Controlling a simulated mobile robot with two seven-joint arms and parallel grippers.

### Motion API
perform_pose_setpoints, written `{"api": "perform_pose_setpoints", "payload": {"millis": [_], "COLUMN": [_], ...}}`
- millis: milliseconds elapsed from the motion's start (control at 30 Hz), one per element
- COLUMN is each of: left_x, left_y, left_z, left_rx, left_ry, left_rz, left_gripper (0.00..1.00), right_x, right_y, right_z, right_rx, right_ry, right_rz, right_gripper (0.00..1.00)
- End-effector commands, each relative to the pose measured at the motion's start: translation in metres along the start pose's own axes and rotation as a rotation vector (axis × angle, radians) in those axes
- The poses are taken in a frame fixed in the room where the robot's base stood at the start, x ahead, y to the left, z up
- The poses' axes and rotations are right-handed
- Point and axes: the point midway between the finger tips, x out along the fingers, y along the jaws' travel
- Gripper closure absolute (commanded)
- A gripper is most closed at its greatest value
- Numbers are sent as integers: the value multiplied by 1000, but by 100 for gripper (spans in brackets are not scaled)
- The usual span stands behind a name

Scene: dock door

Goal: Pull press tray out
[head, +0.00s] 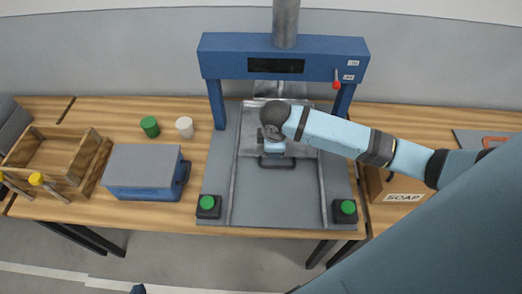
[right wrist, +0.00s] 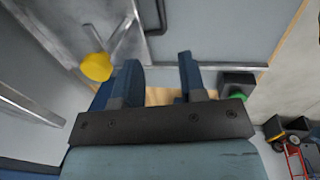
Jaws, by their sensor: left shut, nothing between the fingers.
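The blue press (head: 283,58) stands on the table with its grey bed between two rails. The press tray (head: 305,146) is a light grey plate at the back of the bed, under the press frame. Its dark handle (head: 276,163) is at its front edge. My right arm reaches over the tray, its wrist hiding most of its gripper and part of the handle. In the right wrist view my right gripper (right wrist: 160,64) has its fingers apart with nothing seen between them; a dark bar, apparently the handle, lies beyond the tips. Only a tip of my left gripper (head: 138,289) shows at the bottom edge.
Green buttons on black boxes stand at the bed's front left (head: 208,204) and front right (head: 346,209). A blue box with a grey lid (head: 143,167), a wooden crate (head: 45,150) and two small cups are left. A SOAP box (head: 395,190) is right. The front bed is clear.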

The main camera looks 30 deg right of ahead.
Motion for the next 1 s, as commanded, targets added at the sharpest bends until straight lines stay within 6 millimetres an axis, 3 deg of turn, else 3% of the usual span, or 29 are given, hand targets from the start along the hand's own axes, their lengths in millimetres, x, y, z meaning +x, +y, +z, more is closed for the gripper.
{"api": "perform_pose_setpoints", "payload": {"millis": [600,800,1000], "left_x": [-4,-4,-4], "left_y": [0,-1,-1], "left_z": [-4,-4,-4], "left_rx": [-1,-1,-1], "left_ry": [-1,0,0], "left_rz": [-2,-3,-3], "left_gripper": [100,100,100], "right_x": [114,130,133], "right_y": [-1,-1,-1], "right_z": [0,-1,-1], "right_rx": [2,1,1], "right_ry": [1,2,3], "right_rz": [-1,0,1], "right_gripper": [62,62,62]}}
